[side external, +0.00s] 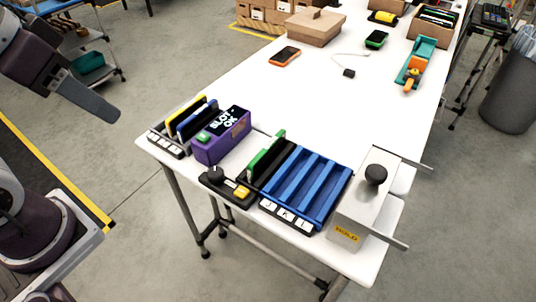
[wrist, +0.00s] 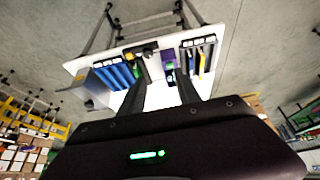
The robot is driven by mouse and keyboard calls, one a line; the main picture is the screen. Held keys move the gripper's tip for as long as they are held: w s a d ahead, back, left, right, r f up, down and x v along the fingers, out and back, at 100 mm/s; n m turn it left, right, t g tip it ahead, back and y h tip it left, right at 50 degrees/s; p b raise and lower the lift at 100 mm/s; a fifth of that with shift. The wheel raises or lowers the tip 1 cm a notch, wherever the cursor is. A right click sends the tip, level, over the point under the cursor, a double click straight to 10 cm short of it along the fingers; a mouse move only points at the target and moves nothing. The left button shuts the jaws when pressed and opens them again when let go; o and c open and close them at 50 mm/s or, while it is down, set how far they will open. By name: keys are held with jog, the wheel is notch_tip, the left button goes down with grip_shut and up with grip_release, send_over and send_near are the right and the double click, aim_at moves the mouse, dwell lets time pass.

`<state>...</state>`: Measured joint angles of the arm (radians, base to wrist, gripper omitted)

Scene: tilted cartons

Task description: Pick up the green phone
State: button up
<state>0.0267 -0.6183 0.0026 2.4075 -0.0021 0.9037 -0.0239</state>
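A phone with a green case and dark screen (side external: 377,39) lies on the far part of the white table (side external: 330,90) in the side external view. A green slab (side external: 267,154) also stands upright in a black rack near the front; I cannot tell whether it is a phone. My gripper (side external: 116,118) is off the table's left side, in the air and well away from both. In the wrist view my gripper (wrist: 167,90) has its two dark fingers apart, with nothing between them. I cannot make out the far phone in the wrist view.
An orange phone (side external: 285,55) lies near a cardboard box (side external: 313,27). Along the front edge stand a purple box (side external: 222,138), a blue slotted rack (side external: 306,185) and a metal box with a black knob (side external: 362,205). A teal and orange tool (side external: 415,65) lies at right. The table's middle is mostly clear.

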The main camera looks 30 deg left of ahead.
jog(key=w+d+g, duration=0.2)
jog(key=w+d, duration=0.1)
jog(key=w, duration=0.7)
jog(key=g, duration=0.3)
send_over(268, 145)
jog(key=f, duration=1.6)
jog(key=shift+s+a+f, duration=0.1)
jog(key=shift+s+f, duration=0.15)
jog(key=shift+s, duration=0.15)
jog(key=f, duration=0.8)
jog(key=shift+w+f, duration=0.1)
jog(key=shift+w, duration=0.25)
grip_shut()
